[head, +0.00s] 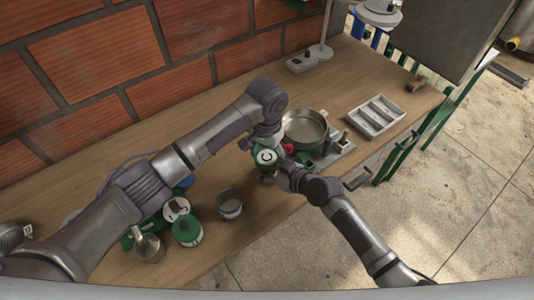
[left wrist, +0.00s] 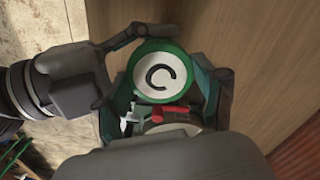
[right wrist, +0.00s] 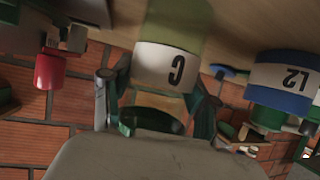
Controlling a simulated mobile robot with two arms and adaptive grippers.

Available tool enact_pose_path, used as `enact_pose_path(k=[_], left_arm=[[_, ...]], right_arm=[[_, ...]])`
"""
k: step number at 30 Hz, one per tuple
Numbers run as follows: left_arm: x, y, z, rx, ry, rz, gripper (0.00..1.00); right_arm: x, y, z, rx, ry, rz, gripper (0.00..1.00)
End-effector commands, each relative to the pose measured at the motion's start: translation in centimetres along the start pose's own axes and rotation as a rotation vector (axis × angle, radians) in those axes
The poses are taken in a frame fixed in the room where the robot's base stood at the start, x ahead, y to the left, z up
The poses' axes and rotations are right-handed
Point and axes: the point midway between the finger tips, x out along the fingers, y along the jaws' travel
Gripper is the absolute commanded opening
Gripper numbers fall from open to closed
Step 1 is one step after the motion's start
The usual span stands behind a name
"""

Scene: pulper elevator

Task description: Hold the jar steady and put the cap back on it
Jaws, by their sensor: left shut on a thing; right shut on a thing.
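The green jar (head: 266,176) stands near the middle of the bench. Its cap (head: 267,157), a white disc with a black C and a green rim, shows at its top. The cap also shows in the left wrist view (left wrist: 158,72). I cannot tell whether the cap is seated.
A green-lidded jar (head: 187,232), a metal cup (head: 149,248) and a small beaker (head: 230,206) stand at the front left. A round pan (head: 305,127) and a grey tray (head: 376,116) are to the right. The brick wall (head: 90,55) bounds the back.

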Motion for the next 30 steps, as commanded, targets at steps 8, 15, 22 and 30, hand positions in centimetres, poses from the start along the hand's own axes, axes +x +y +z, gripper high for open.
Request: enact_pose_path(k=[8, 15, 22, 30], left_arm=[[0.0, 0.1, 0.0, -0.001, 0.000, 0.001, 0.95], [-0.1, 0.3, 0.0, 0.002, 0.001, 0.006, 0.95], [-0.8, 0.5, -0.1, 0.005, 0.004, 0.008, 0.95], [-4.2, 0.4, -0.1, 0.003, 0.004, 0.006, 0.95]], right_arm=[[0.0, 0.0, 0.0, 0.000, 0.000, 0.000, 0.00], [0.0, 0.0, 0.0, 0.000, 0.000, -0.001, 0.00], [0.1, -0.1, 0.0, 0.000, 0.000, -0.002, 0.00], [0.1, -0.1, 0.0, 0.000, 0.000, -0.002, 0.00]])
